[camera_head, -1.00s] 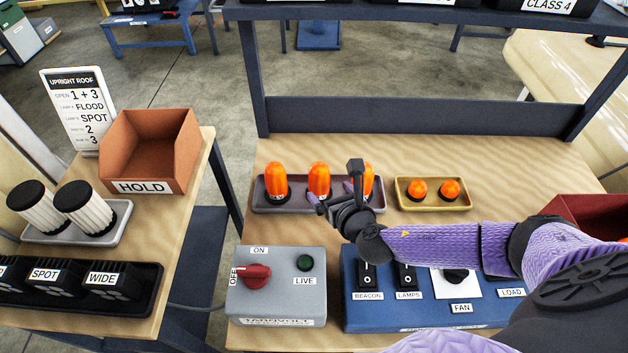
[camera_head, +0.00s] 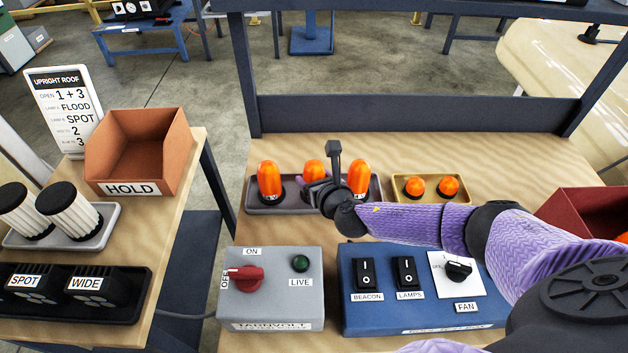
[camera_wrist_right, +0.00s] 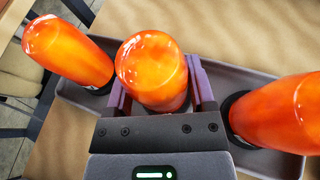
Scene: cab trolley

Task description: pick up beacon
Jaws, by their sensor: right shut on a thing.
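Three tall orange beacons with black bases stand in a row in a grey tray (camera_head: 375,190). They are the left beacon (camera_head: 268,180), the middle beacon (camera_head: 313,170) and the right beacon (camera_head: 358,178). My right gripper (camera_head: 318,186) is at the middle beacon and partly hides its lower part. In the right wrist view the middle beacon (camera_wrist_right: 152,65) sits between the two purple fingers (camera_wrist_right: 158,88), which are shut on it. The left (camera_wrist_right: 68,50) and right (camera_wrist_right: 280,112) beacons stand close on either side. My left gripper is out of view.
A yellow tray (camera_head: 430,199) with two short orange lamps is to the right. A grey switch box (camera_head: 272,305) and blue switch panel (camera_head: 415,312) stand in front. An orange-brown HOLD bin (camera_head: 140,160) is on the left table. A red bin (camera_head: 560,212) is at far right.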

